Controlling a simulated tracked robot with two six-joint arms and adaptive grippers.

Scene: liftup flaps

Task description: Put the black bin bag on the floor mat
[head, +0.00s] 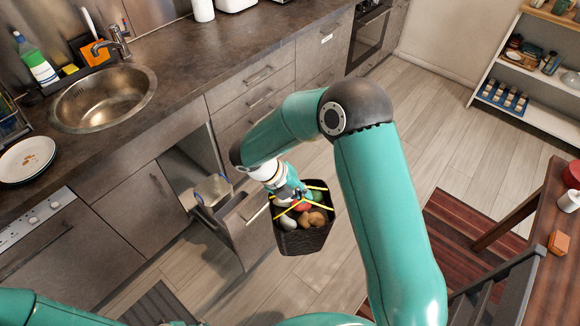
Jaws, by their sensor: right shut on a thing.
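The black bin bag (304,243) hangs over the floor in the middle of the head view, its top open. Yellow drawstrings cross the top, and round brown, pale, red and green things show inside. My right gripper (291,193) is shut on the bag at its strings; the fingertips are partly hidden. A dark grey ribbed floor mat (158,306) lies at the bottom left, cut by the frame edge and partly covered by my left arm. The bag is apart from the mat, to its upper right. My left gripper is not clearly visible.
A pulled-out cabinet unit (240,221) with a pale container (212,188) stands just left of the bag. The sink (103,97) and counter are upper left. A red-brown striped rug (452,237) and wooden table (556,285) are right. Floor between mat and rug is clear.

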